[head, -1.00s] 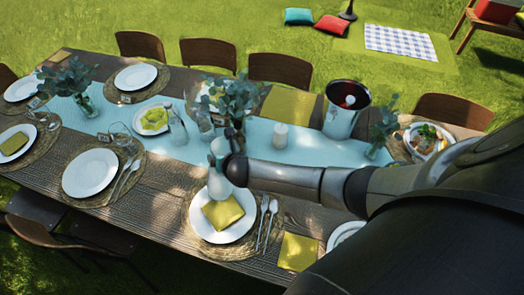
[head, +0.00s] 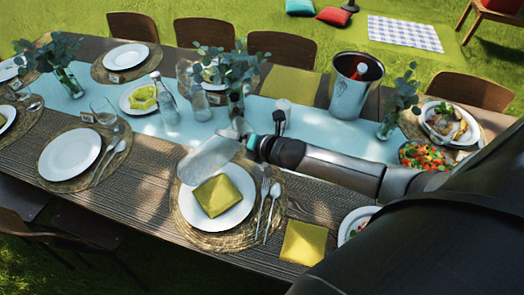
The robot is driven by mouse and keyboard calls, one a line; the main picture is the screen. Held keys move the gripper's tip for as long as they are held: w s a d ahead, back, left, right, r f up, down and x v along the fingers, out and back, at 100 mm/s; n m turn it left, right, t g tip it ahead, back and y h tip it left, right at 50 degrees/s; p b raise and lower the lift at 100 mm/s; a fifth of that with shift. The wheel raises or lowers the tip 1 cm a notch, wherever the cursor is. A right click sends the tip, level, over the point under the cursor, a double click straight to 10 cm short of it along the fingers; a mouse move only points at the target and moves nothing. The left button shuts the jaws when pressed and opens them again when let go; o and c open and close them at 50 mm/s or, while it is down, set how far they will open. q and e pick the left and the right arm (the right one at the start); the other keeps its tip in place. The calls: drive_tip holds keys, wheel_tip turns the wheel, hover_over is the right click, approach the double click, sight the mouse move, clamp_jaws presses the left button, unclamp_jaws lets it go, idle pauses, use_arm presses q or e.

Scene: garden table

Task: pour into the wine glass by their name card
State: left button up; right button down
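My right arm comes in from the right. Its gripper (head: 250,140) is at a pale, translucent carafe-like vessel (head: 205,158) and appears shut on it; the fingers are mostly hidden. The vessel is tilted, above the far edge of the front plate with a yellow napkin. I see no liquid stream. A stemmed glass (head: 103,110) stands at the left place setting, beside a small name card (head: 88,118). Another glass (head: 33,102) stands farther left. More name cards lie at the far plate (head: 113,78) and far left (head: 15,86); their writing is too small to read. My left gripper is not in view.
A clear bottle (head: 168,103) and eucalyptus vases (head: 68,82) stand on the blue runner (head: 325,125). A metal bucket (head: 350,92) stands at the back, a salad bowl (head: 424,157) at the right. The runner between bucket and arm is mostly clear.

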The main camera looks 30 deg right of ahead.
sight(243, 127)
drive_tip(key=shift+w+m+t+y+b, duration=0.1)
drive_tip(key=shift+m+t+y+b, duration=0.25)
drive_tip(key=shift+b, duration=0.7)
drive_tip(key=shift+r+t+y+b, duration=0.25)
drive_tip(key=shift+r+b, duration=0.05)
drive_tip(key=shift+r, duration=0.05)
drive_tip(key=m+b, duration=0.1)
drive_tip(key=r+t+y+b, duration=0.1)
drive_tip(key=b, duration=0.1)
drive_tip(key=shift+d+m, duration=0.2)
drive_tip(key=shift+m, duration=0.15)
drive_tip(key=shift+s+d+r+m+t+y+b, duration=0.3)
drive_tip(key=shift+d+r+m+t+b, duration=0.15)
drive_tip(key=shift+b, duration=0.3)
drive_tip(key=shift+d+r, duration=0.15)
drive_tip(key=shift+d, duration=0.05)
drive_tip(key=shift+s+d+r+m+t+y+b, duration=0.2)
drive_tip(key=shift+r+m+t+y+b, duration=0.25)
drive_tip(key=shift+m+t+b, duration=0.3)
drive_tip(key=shift+d+b, duration=0.3)
idle(0.6)
